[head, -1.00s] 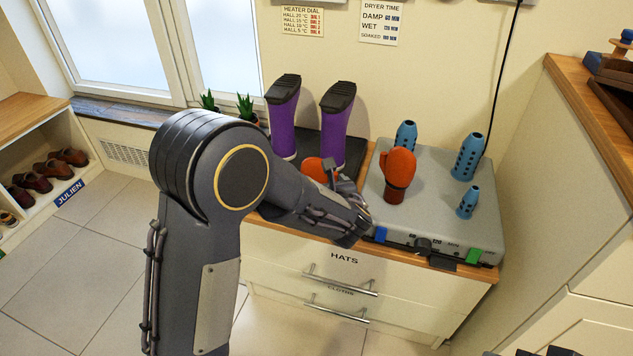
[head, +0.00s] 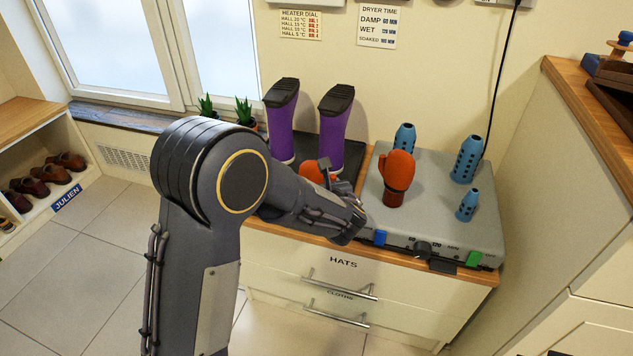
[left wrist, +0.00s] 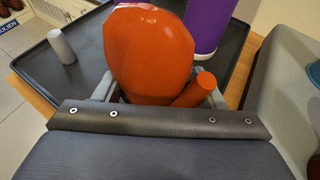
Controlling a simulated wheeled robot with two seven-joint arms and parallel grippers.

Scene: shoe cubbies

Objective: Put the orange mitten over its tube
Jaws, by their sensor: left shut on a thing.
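My left gripper (head: 331,176) is shut on an orange mitten (head: 314,172), beside the dryer's left edge. In the left wrist view the held mitten (left wrist: 150,50) shows its rounded end and its thumb, between the fingers; its cuff is hidden. A second orange mitten (head: 398,170) with a dark cuff stands upright on the grey dryer (head: 436,215); whatever is under it is hidden. Bare blue tubes with dark holes stand on the dryer: one at the back (head: 404,137), a tall one at the right (head: 467,160) and a short one at the front right (head: 467,205). My right gripper is not in view.
Two purple boots (head: 281,125) stand upright on a black tray (head: 306,148) behind the left gripper. A small grey cylinder (left wrist: 61,46) stands on the tray. The dryer's front has a blue block, a dial and a green block. Drawers (head: 316,263) lie below.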

